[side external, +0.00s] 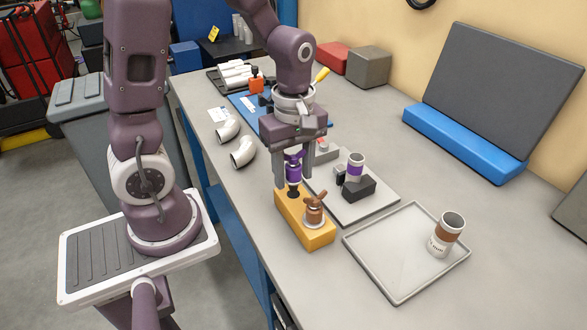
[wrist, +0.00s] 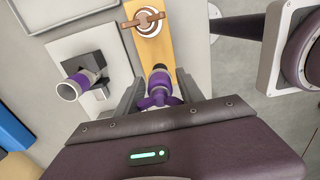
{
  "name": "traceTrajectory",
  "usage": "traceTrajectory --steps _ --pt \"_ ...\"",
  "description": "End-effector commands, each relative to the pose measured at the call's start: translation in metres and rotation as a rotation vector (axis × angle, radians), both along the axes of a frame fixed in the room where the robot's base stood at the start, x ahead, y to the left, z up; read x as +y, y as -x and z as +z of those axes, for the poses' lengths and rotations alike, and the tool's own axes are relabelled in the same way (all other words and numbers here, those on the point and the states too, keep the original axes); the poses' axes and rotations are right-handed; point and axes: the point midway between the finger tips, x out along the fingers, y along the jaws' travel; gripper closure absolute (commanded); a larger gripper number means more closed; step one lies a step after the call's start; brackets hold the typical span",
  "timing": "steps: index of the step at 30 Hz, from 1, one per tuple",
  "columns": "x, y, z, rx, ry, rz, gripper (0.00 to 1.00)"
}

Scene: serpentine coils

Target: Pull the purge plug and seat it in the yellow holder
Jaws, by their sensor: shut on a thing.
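The purge plug (side external: 293,171), purple with a winged handle and a dark lower end, is upright between the fingers of my gripper (side external: 293,177). My gripper is shut on it; the plug also shows between the fingers in the wrist view (wrist: 158,90). The yellow holder (side external: 318,240) is a long block directly below the plug. The plug's dark end is at or just above the far part of the holder; I cannot tell whether it has entered. A copper-brown plug (side external: 314,210) with a crossbar stands in the holder's near part. The holder also shows in the wrist view (wrist: 155,50).
A purple-banded pipe stub (side external: 356,166) rises from a black block (side external: 357,189) on a pale plate, right of my gripper. A grey tray (side external: 390,273) holds a brown-banded cup-like part (side external: 445,235). Two white elbows (side external: 243,152) lie left.

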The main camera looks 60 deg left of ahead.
Motion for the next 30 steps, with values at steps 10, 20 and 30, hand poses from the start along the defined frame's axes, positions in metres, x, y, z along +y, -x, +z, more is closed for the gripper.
traceTrajectory --steps 10,20,30 --pt "0.000 0.000 -0.014 0.001 0.001 0.000 1.00" --pt "0.000 0.000 -0.026 0.000 0.000 0.001 1.00" --pt "0.000 0.000 -0.027 0.000 0.000 0.000 1.00"
